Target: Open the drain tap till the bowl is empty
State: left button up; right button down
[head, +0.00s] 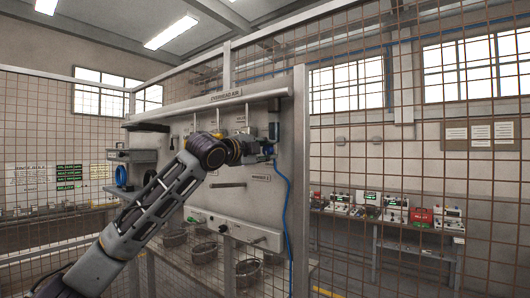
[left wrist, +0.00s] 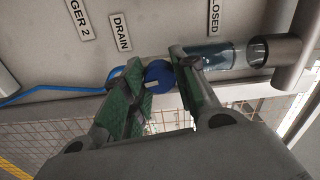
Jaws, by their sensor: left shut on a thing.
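My left gripper (head: 262,151) reaches up to the panel under the overhead air pipe. In the left wrist view its green-padded fingers (left wrist: 156,80) are shut on the round blue drain tap (left wrist: 158,73). The tap lies beside the DRAIN label (left wrist: 121,32). The clear bowl (left wrist: 212,53) is next to the tap, partly behind a finger, with bluish liquid showing in it. A CLOSED label (left wrist: 213,17) is beside the bowl. My right gripper is in neither view.
A blue hose (head: 289,212) hangs from the tap area down the panel (head: 232,205). Mesh fencing (head: 420,120) stands around. Several devices, including a red case (head: 421,216), stand on a shelf at right. Several baskets (head: 204,252) sit below the panel.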

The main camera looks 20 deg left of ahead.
pick_arm(q)
jog(key=shift+m, duration=0.9)
jog(key=shift+f, duration=0.1)
jog(key=o, duration=1.1)
jog(key=shift+c, duration=0.2)
jog(key=shift+s, duration=0.15)
jog(key=v, duration=1.1)
jog(key=shift+s, duration=0.4)
jog(key=shift+a, duration=0.1)
